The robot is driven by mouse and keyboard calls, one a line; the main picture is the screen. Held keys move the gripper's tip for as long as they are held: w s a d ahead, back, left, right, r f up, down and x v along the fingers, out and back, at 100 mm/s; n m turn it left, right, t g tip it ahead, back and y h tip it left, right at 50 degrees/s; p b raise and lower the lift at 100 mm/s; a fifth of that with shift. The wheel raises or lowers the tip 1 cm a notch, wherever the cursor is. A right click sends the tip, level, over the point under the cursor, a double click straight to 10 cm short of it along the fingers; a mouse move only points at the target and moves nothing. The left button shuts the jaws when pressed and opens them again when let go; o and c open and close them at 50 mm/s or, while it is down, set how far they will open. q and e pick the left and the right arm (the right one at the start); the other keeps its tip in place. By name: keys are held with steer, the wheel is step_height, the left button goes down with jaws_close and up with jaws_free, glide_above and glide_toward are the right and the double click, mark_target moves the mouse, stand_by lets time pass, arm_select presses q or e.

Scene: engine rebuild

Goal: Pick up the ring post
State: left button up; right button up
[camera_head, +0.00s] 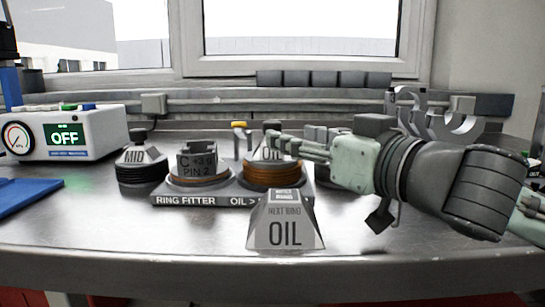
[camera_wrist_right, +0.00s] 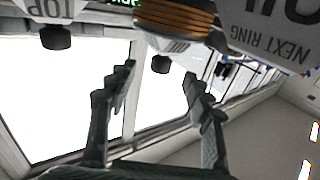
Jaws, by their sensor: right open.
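The likely ring post is the grey one marked OIL (camera_head: 268,152), with orange-brown rings (camera_head: 272,174) around its base. It stands at the right end of the RING FITTER block. In the right wrist view its ringed body (camera_wrist_right: 178,18) appears upside down, with its dark top knob (camera_wrist_right: 160,63) between the fingers in the picture. My right gripper (camera_head: 282,146) reaches in from the right, close to the post's upper part and partly covering it. The right wrist view shows its fingers (camera_wrist_right: 160,82) apart and empty. I cannot tell whether they touch the post.
A MID post (camera_head: 140,165) is further left. A NEXT RING OIL sign (camera_head: 285,232) stands in front. A TOP post (camera_wrist_right: 50,10) is behind my right gripper.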

mark_target(273, 128)
steer(key=shift+x, duration=0.9)
steer(key=x, duration=0.5)
steer(key=shift+a+r, duration=0.15)
steer(key=shift+s, duration=0.1)
steer(key=shift+c, duration=0.6)
jaws_close()
